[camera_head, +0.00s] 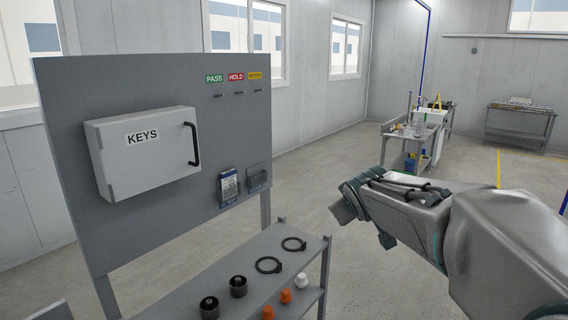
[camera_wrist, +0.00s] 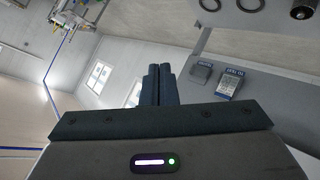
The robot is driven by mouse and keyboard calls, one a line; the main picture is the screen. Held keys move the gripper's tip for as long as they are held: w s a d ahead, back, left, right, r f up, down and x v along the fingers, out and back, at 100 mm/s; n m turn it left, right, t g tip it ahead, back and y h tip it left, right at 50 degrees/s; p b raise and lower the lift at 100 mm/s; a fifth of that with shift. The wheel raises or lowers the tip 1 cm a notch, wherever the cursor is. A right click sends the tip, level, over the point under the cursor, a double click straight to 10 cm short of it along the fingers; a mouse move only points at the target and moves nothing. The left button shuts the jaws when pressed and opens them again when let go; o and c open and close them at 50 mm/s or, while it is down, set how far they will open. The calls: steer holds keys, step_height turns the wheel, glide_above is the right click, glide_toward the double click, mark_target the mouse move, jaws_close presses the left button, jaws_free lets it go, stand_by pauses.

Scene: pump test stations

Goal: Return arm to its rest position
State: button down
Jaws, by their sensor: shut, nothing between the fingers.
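My gripper shows in the wrist view (camera_wrist: 158,86), its two dark fingers together with nothing between them. In the head view my arm reaches in from the right edge, and its gripper end (camera_head: 345,207) hangs over open floor, to the right of the grey panel and shelf and touching neither. The fingers are hard to make out in the head view.
The shelf (camera_head: 215,284) below holds black rings, dark cylinders, orange and white caps. A cart (camera_head: 402,135) and a table (camera_head: 520,118) stand farther back.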

steer(key=s+f+m+g, duration=0.3)
steer(key=s+f, duration=0.4)
steer(key=s, duration=0.7)
steer(key=s+f+m+g+y, duration=0.1)
steer(key=s+f+m+g, duration=0.2)
steer(key=s+f, duration=0.4)
steer(key=s+g, duration=0.1)
steer(key=s, duration=0.6)
steer(key=shift+a+g, duration=0.15)
steer(key=shift+g, duration=0.25)
